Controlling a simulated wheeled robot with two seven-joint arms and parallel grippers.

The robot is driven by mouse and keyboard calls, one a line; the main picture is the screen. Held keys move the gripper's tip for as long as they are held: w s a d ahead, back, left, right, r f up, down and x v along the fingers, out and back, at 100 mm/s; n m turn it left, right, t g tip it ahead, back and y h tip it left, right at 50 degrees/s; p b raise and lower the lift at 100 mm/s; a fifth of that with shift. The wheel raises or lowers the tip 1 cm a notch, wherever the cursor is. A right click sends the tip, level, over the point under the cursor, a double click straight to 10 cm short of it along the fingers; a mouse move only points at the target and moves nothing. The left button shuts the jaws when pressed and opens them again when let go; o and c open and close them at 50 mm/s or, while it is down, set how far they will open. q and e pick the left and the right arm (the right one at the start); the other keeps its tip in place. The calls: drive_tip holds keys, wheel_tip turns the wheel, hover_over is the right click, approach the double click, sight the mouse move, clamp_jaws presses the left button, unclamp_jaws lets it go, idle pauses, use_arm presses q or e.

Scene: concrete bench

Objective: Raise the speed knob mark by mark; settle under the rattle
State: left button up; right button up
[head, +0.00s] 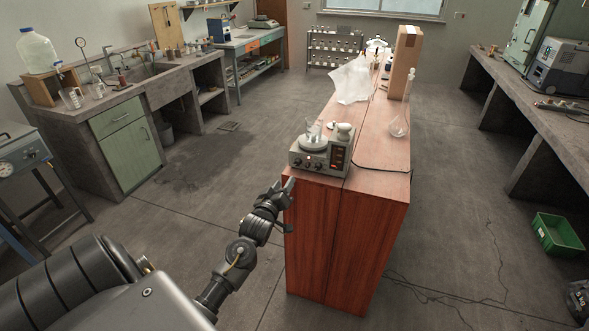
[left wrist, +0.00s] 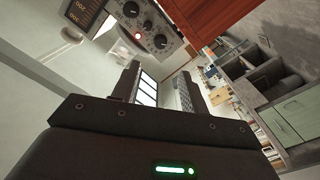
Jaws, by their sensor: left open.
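A grey stirrer unit (head: 325,168) stands at the near end of the reddish-brown wooden bench, with a glass beaker (head: 312,132) on its round plate. Dark knobs and a red light show on its front face. In the left wrist view the stirrer's front panel (left wrist: 146,45) is tilted at the top, with one dark knob (left wrist: 130,9), another dark knob (left wrist: 160,42) and a lit red light between. My left gripper (head: 284,187) is open and empty, just in front of and below the panel, apart from the knobs. Its fingers (left wrist: 158,82) also show in the wrist view. My right gripper is out of view.
A small white vessel (head: 344,131) stands by the beaker. Behind it are crumpled clear plastic (head: 350,82), a flask (head: 399,125) and a tall cardboard box (head: 403,62). A dark cable (head: 382,169) runs over the bench top.

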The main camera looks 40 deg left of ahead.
sight(297, 164)
use_arm(q)
drive_tip(key=p+x, duration=0.1)
drive_tip(key=x, duration=1)
drive_tip(key=shift+s, duration=0.1)
clamp_jaws()
drive_tip(key=shift+f, duration=0.1)
